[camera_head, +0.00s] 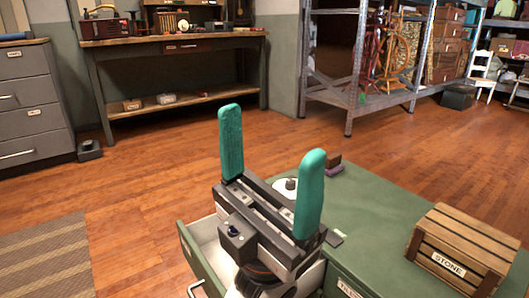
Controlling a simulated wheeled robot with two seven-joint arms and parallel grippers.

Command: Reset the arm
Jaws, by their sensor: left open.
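My left gripper (271,172) is in the lower middle of the head view. Its two teal fingers stand upright and wide apart, with nothing between them. The gripper is above the left edge of a green cabinet (376,213), over an open drawer (201,262) that sticks out to the left. The gripper and its wrist hide part of the drawer and the cabinet top. My right gripper does not show.
A wooden crate (462,246) labelled STONE sits on the cabinet's right side. Small dark items lie near the cabinet's back edge. A workbench (170,42), grey drawers (30,100) and metal shelving (360,50) stand behind. The wooden floor between is mostly clear.

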